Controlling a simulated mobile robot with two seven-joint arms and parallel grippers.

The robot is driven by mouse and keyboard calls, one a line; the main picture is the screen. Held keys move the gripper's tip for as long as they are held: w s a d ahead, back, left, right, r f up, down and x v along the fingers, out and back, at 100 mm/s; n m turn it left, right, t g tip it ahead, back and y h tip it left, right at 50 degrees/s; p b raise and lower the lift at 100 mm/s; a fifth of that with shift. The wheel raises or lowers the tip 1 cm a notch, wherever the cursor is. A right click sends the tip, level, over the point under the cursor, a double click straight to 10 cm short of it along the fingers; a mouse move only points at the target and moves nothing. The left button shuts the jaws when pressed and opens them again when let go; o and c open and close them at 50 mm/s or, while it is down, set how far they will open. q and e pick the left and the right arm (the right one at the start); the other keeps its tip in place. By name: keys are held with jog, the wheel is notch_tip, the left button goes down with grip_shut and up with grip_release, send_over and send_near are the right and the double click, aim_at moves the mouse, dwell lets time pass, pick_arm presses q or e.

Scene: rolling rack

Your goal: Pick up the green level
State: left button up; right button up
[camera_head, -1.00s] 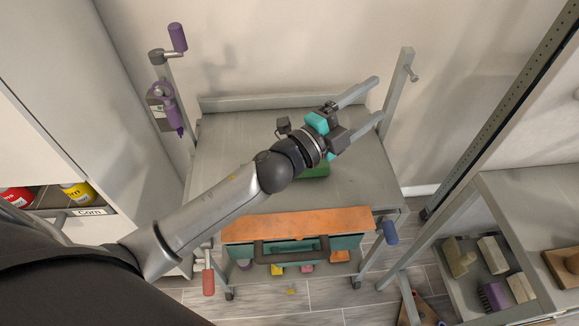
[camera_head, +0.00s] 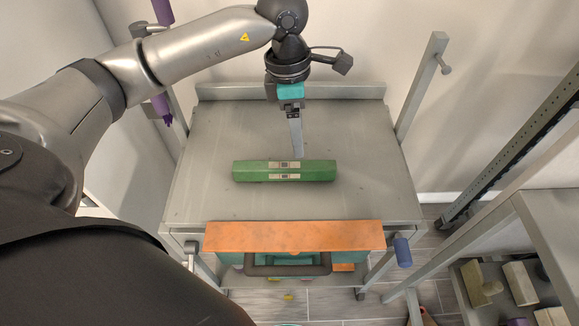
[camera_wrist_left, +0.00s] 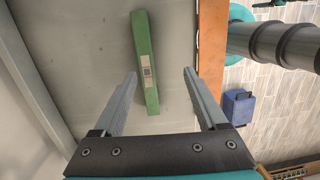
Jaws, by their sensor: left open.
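The green level (camera_head: 284,171) lies flat across the middle of the grey rolling rack's top (camera_head: 220,130) in the head view, its long side running left to right. My left gripper (camera_head: 297,152) points down just behind and above the level, near its middle. In the left wrist view the level (camera_wrist_left: 145,62) shows between the two finger lines and beyond the tips. The left gripper (camera_wrist_left: 158,75) is open, with nothing between its fingers. My right gripper is in neither view.
Upright posts stand at the rack's sides, the right one (camera_head: 420,85) with a knob. A shelf with several blocks (camera_head: 520,284) is at the lower right. The rack top around the level is bare.

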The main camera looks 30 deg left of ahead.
pick_arm(q)
jog(key=a+y, duration=0.2)
jog(key=a, duration=0.1)
jog(key=b, duration=0.2)
send_near(284, 165)
notch_tip(284, 165, down, 5)
jog(key=shift+s+f, duration=0.1)
jog(key=shift+s, duration=0.05)
jog(key=shift+w+a+f+b, duration=0.1)
jog(key=shift+f+b, duration=0.05)
jog(key=shift+f, duration=1.35)
jog(key=shift+w+f+b, duration=0.1)
jog(key=shift+f+b, duration=0.05)
jog(key=shift+f, duration=1.35)
grip_shut()
jog(key=shift+r, duration=0.1)
